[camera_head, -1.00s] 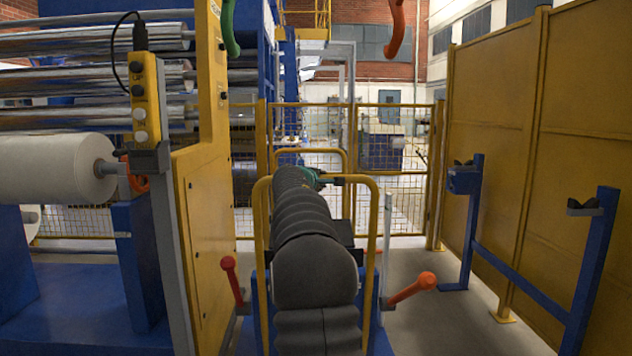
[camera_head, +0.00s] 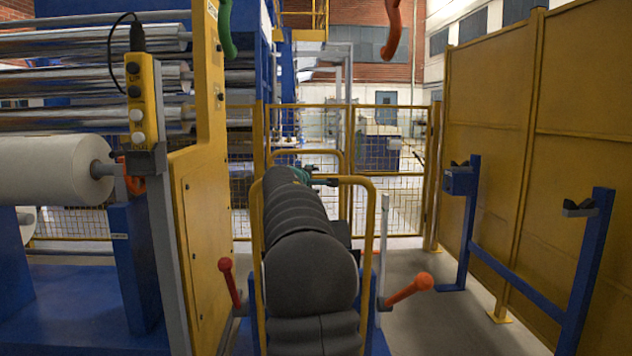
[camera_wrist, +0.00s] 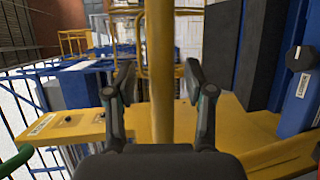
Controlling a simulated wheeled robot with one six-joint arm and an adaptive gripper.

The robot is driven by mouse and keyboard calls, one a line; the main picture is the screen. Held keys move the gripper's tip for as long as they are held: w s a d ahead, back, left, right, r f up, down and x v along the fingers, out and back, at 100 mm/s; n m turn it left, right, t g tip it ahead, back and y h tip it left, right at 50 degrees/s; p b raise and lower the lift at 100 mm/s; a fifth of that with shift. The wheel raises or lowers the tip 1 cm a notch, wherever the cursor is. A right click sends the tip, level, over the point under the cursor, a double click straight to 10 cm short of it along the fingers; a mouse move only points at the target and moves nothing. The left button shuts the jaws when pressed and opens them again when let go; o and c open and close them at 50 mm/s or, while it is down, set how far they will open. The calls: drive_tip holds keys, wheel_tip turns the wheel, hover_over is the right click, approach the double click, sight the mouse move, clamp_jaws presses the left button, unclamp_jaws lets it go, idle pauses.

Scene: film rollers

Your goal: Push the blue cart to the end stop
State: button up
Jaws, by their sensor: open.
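The blue cart is mostly hidden behind my dark arm in the head view. A yellow hoop handle (camera_head: 371,215) and a blue upright (camera_head: 375,325) show, apparently parts of it. My gripper (camera_head: 325,182) is small and far off at the arm's end, beside the top of this hoop. In the wrist view my gripper (camera_wrist: 158,82) is open, with a finger on either side of a vertical yellow bar (camera_wrist: 160,60). I cannot tell whether the fingers touch it. I cannot make out the end stop.
A yellow machine panel (camera_head: 200,240) with a button box (camera_head: 137,110) stands close on the left. A blue stand (camera_head: 590,250) and yellow wall panels (camera_head: 570,120) line the right. A mesh fence (camera_head: 400,150) crosses behind. Bare floor (camera_head: 460,320) lies right of the cart.

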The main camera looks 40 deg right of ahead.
drive_tip(key=v, duration=0.8)
drive_tip(key=shift+a, duration=0.4)
drive_tip(key=shift+s+r, duration=0.1)
drive_tip(key=s+a+f+m+g+y, duration=0.2)
drive_tip(key=s+a+f+m, duration=0.15)
drive_tip(key=f, duration=0.45)
drive_tip(key=s+a+f+m+g+y, duration=0.1)
drive_tip(key=s+a+f+m+y, duration=0.2)
drive_tip(key=f, duration=0.5)
drive_tip(key=s+a+f+y, duration=0.3)
drive_tip(key=s+a, duration=0.5)
drive_tip(key=a, duration=0.4)
drive_tip(key=s+a+f+t+y, duration=0.1)
drive_tip(key=s+a+f+y, duration=0.2)
drive_tip(key=s+a, duration=0.6)
drive_tip(key=s+a+f+y, duration=0.3)
drive_tip(key=s+a, duration=0.5)
drive_tip(key=a, duration=0.8)
drive_tip(key=shift+s+f, duration=0.3)
